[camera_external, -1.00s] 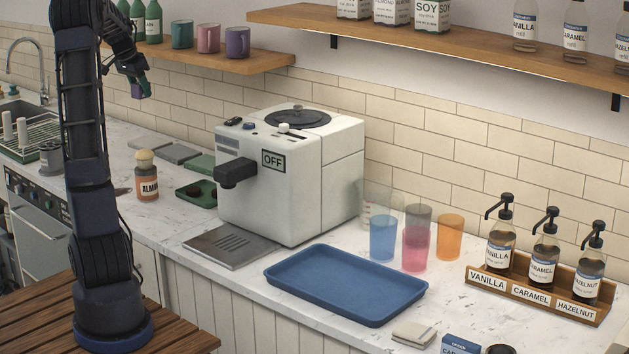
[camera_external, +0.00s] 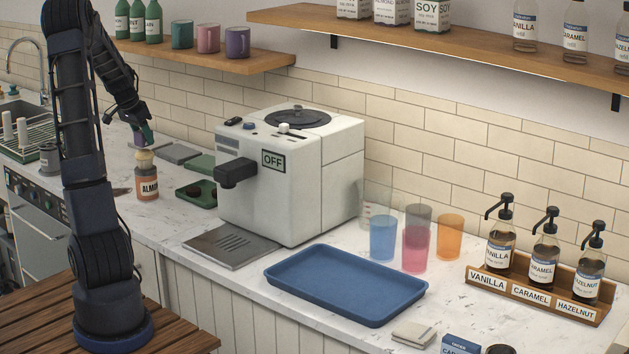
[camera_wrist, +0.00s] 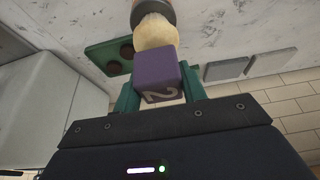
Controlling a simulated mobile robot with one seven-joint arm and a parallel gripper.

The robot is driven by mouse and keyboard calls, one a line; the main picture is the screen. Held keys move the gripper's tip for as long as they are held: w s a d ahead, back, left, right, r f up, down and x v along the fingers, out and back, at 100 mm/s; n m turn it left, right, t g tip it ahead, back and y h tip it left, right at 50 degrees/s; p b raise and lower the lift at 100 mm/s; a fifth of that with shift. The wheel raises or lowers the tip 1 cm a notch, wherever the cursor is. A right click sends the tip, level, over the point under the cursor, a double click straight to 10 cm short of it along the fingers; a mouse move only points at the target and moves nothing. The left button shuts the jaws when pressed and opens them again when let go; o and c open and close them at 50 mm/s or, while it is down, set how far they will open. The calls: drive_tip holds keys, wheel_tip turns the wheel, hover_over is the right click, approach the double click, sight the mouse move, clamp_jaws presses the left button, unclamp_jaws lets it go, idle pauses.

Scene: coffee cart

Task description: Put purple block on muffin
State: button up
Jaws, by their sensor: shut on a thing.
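The purple block (camera_wrist: 158,76) is held between my green fingertips, with a pale mark on its near face. In the external view the block (camera_external: 137,140) is small and partly covered by my gripper (camera_external: 145,136). The pale muffin (camera_external: 144,156) sits on top of an orange-labelled jar (camera_external: 148,184) on the counter. The block is just above the muffin; I cannot tell whether they touch. In the wrist view my gripper (camera_wrist: 158,95) is shut on the block, and the muffin (camera_wrist: 155,33) shows right behind it.
Green coaster with dark discs (camera_external: 197,193) and flat grey pads (camera_external: 179,152) lie on the counter beside the jar. The white coffee machine (camera_external: 290,180) stands to the right. A shelf with mugs (camera_external: 208,38) hangs above. Bare counter (camera_external: 165,222) lies in front of the jar.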

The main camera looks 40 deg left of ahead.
drive_tip(key=shift+f, duration=0.7)
drive_tip(key=shift+f, duration=0.15)
drive_tip(key=o, duration=1)
drive_tip(key=shift+c, duration=0.2)
drive_tip(key=v, duration=1.2)
drive_tip(key=shift+w+d, duration=0.1)
